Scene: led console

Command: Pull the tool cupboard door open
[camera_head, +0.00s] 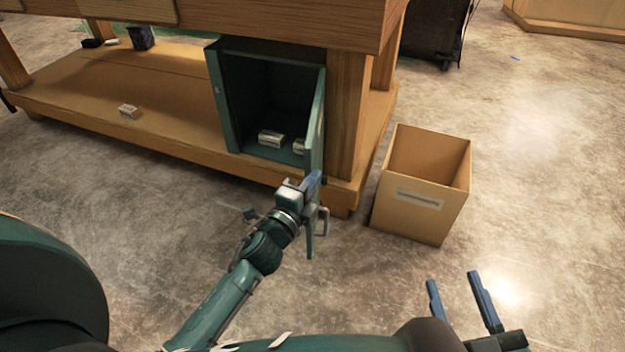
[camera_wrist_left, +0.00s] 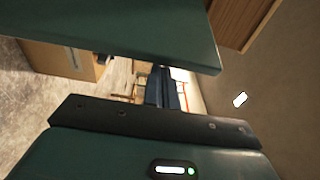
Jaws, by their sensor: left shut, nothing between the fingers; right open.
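The tool cupboard (camera_head: 227,105) is a dark green box under the wooden workbench. Its door (camera_head: 318,130) stands swung open toward me, hinged on the right and seen nearly edge-on. A metal handle (camera_head: 322,222) shows on the door's outer side, near its front edge. My left gripper (camera_head: 313,183) is at the door's front part, shut with nothing between its fingers. Whether it touches the door I cannot tell. In the left wrist view a large green panel, likely the door (camera_wrist_left: 140,30), fills the top. My right gripper (camera_head: 455,290) is open and empty at the lower right.
Inside the cupboard lie two small whitish items (camera_head: 271,138). An open cardboard box (camera_head: 420,200) stands on the floor right of the bench leg (camera_head: 345,120). A small box (camera_head: 129,111) lies on the bench's lower shelf (camera_head: 75,95). The floor in front is clear.

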